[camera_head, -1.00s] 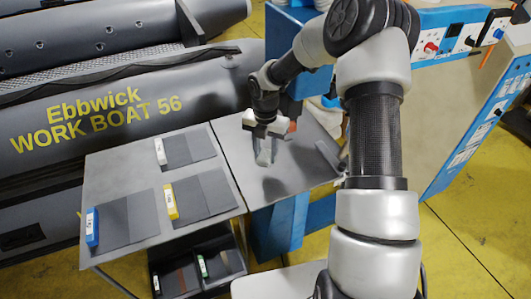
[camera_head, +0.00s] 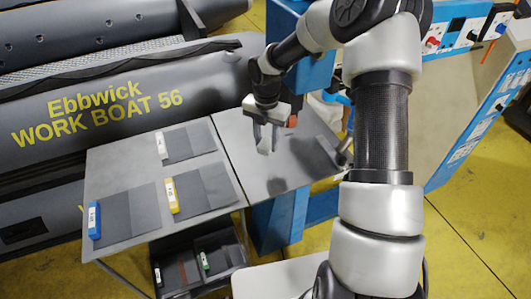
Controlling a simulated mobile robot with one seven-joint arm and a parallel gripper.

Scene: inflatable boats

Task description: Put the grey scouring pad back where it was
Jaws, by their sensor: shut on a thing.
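My gripper (camera_head: 265,142) hangs above the right-hand grey table section, pointing down. Its jaws are shut on a small, light grey piece, which I take to be the grey scouring pad; the fingers largely hide it, so its outline is unclear. It is held clear of the tabletop. On the left-hand table section (camera_head: 135,152) lie three two-tone dark grey pads or mats, each with a labelled block at its left end: a white block (camera_head: 161,146), a yellow block (camera_head: 171,195) and a blue block (camera_head: 94,220).
A black divided tray (camera_head: 200,283) with green- and white-tagged items sits below the table. The grey inflatable boat (camera_head: 60,150) lies behind. A blue-edged panel (camera_head: 480,125) stands at right.

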